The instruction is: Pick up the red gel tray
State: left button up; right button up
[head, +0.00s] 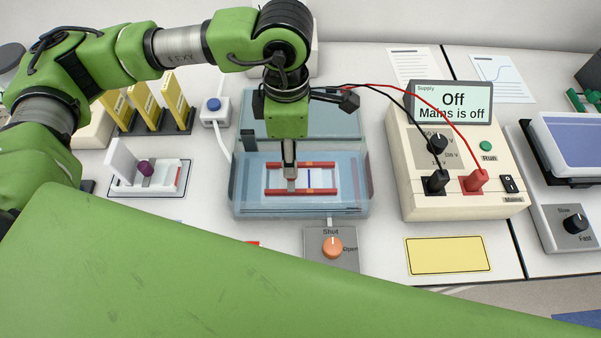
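The red gel tray (318,191), with two red bars and a blue line across it, sits inside the clear blue gel tank (255,205). My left gripper (291,185) reaches straight down into the tank, with its fingertips over the left part of the tray. The fingers look narrow from this side, so I cannot tell if they are open, shut or touching the tray. They hide a small part of it. My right gripper is not in view.
A power supply (408,180) reading "Off" stands right of the tank, with red and black leads. A shut/open knob (332,247) is in front. Yellow racks (145,102) and a small white device (168,187) are at left. A green arm link covers the foreground.

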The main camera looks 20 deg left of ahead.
aim_at(301, 176)
pick_arm(q)
notch_tip(301, 176, down, 4)
jog(key=p, duration=0.2)
jog(key=shift+s+d+p, duration=0.15)
jog(key=shift+p, duration=0.15)
jog(key=shift+f, duration=0.55)
grip_shut()
